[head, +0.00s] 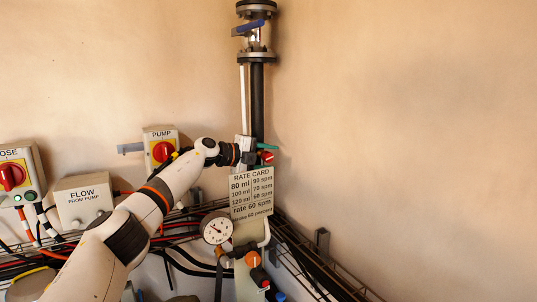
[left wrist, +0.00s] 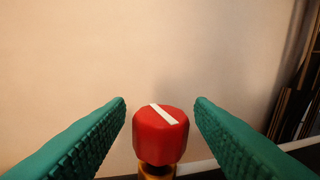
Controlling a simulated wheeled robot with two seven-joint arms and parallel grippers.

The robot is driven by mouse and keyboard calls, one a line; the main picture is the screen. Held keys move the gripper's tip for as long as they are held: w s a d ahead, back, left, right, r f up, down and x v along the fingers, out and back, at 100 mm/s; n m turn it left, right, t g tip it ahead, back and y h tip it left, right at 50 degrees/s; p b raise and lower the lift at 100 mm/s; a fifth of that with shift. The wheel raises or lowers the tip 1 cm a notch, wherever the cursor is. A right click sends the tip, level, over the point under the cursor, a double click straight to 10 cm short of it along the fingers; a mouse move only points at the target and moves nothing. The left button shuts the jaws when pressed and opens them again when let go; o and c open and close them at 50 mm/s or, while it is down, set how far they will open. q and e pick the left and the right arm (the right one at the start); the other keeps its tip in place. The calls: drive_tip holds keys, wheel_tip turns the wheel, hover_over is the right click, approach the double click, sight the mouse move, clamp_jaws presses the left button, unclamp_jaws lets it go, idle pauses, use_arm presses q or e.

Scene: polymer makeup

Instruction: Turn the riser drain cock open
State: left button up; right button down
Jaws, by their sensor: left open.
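The riser drain cock appears to be a red faceted knob (left wrist: 161,134) with a white line slanting across its top, on a brass stem in the left wrist view. In the head view the red knob (head: 267,158) shows small at the foot of the dark riser pipe (head: 257,100), partly hidden by my gripper. My left gripper (head: 266,153) is open there. In the left wrist view its green ribbed fingers (left wrist: 161,112) stand on either side of the knob, with a visible gap on each side. My right gripper is out of view.
A rate card (head: 251,195) hangs just below the gripper, with a round gauge (head: 217,229) and an orange knob (head: 253,259) lower down. A pump switch box (head: 161,148) is on the left wall. Cable trays run below. The right wall is bare.

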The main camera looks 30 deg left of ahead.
use_arm(q)
drive_tip(key=shift+w+d, duration=0.1)
drive_tip(key=shift+w, duration=0.05)
drive_tip(key=c, duration=0.9)
drive_tip(key=t+h+b, duration=0.1)
drive_tip(key=b, duration=0.1)
drive_tip(key=f+t+h+b, duration=0.1)
drive_tip(key=b, duration=0.2)
drive_tip(key=shift+d+t, duration=0.1)
drive_tip(key=shift+t, duration=0.2)
drive_tip(key=shift+c, duration=0.2)
drive_tip(key=shift+r+b, duration=0.1)
drive_tip(key=shift+b, duration=0.4)
drive_tip(key=shift+r+t+h, duration=0.25)
drive_tip(key=shift+t+h, duration=0.05)
drive_tip(key=shift+t, duration=0.2)
drive_tip(key=o, duration=0.9)
drive_tip(key=shift+r, duration=0.1)
